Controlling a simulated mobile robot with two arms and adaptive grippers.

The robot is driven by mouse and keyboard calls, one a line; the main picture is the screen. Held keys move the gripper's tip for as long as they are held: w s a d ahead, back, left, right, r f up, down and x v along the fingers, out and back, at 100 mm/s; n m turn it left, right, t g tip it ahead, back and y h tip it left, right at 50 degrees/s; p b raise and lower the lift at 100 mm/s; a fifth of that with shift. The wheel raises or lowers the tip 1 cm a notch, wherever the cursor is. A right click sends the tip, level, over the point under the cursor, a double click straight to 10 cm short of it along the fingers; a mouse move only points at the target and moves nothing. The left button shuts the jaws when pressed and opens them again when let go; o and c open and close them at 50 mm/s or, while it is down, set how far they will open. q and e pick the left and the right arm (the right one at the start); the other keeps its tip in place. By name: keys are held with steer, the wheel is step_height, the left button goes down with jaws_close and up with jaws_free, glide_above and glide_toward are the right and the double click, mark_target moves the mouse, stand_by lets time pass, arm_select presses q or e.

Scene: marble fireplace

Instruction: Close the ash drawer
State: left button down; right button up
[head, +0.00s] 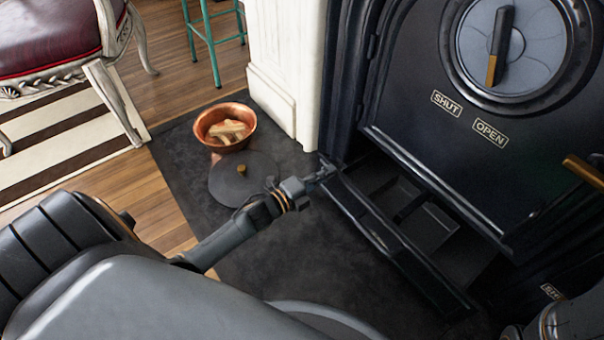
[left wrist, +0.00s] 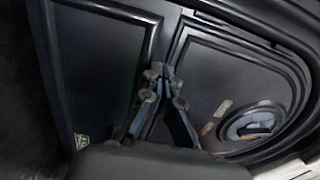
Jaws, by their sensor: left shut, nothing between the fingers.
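The ash drawer (head: 385,232) is pulled out from under the black stove (head: 420,70). Its long dark front runs diagonally down to the right, and the open tray shows behind it. My left gripper (head: 326,172) is shut and empty, with its tips at the left end of the drawer front in the head view. Whether they touch it cannot be told. In the left wrist view the closed fingertips (left wrist: 163,74) point towards dark panels, with the round dial (left wrist: 253,128) at the right.
A copper bowl of wood pieces (head: 226,128) and a round dark lid (head: 242,182) lie on the dark hearth (head: 180,150). A white pillar (head: 284,70) stands left of the stove. A brass handle (head: 584,171) juts out at the right. A chair (head: 60,45) is at far left.

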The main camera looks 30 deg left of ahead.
arm_select(q)
steer(key=b+x, duration=0.2)
steer(key=x, duration=0.8)
steer(key=shift+w+f, duration=0.2)
steer(key=shift+d, duration=0.15)
